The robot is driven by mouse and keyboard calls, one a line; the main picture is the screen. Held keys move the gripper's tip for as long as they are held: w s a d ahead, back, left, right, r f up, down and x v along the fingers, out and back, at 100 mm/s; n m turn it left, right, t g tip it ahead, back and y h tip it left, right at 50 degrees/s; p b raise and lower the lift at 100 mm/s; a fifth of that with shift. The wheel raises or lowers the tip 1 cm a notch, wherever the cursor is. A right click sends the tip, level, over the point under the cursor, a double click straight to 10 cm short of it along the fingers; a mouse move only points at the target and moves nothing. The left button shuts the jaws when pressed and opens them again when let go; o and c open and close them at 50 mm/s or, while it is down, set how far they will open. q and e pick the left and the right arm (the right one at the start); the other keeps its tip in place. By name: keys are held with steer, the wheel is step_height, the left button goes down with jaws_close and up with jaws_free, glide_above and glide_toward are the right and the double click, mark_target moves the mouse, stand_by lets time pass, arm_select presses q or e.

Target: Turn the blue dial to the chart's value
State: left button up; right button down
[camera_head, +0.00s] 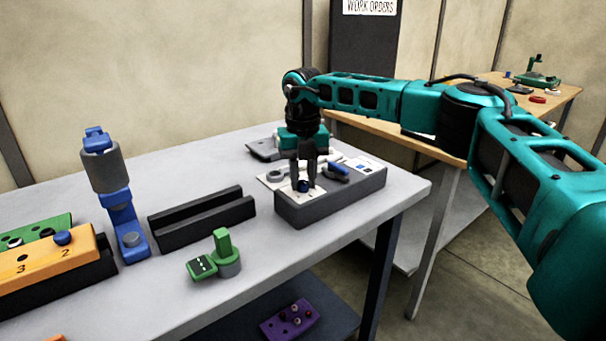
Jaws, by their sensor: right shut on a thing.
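A grey control box (335,202) with a light top panel stands near the right end of the grey table. A small blue dial (303,186) sits on the left part of its top. My right gripper (306,178) points straight down over the box, its fingers shut on the blue dial and hiding part of it. Another dark and blue part (337,171) sits farther right on the panel. The dial's marks are too small to read. No chart with readable values shows; a board (368,8) headed "WORK ORDERS" is cut off at the top. My left gripper is not in view.
A black slotted block (203,222), a green part (222,255) and a blue stand with a grey cylinder (103,170) stand left of the box. An orange block (45,262) is at far left. A purple block (290,320) lies on the lower shelf. A wooden bench (555,98) stands behind.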

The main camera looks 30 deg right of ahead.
steer(key=shift+r+n+p, duration=0.2)
steer(key=shift+n+p, duration=0.8)
steer(key=shift+p, duration=0.15)
steer(key=shift+n+p, duration=0.75)
steer(key=shift+n, duration=0.15)
steer(key=shift+n+p, duration=0.65)
steer(key=shift+n, duration=0.25)
steer(key=shift+n+p, duration=0.45)
steer(key=shift+n, duration=0.45)
steer(key=n+p, duration=0.1)
steer(key=n, duration=0.2)
steer(key=shift+f, duration=0.1)
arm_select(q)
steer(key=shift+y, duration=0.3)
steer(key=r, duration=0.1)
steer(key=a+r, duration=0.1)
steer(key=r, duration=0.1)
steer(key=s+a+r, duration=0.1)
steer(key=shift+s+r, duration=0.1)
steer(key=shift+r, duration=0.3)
arm_select(e)
steer(key=shift+n, duration=0.4)
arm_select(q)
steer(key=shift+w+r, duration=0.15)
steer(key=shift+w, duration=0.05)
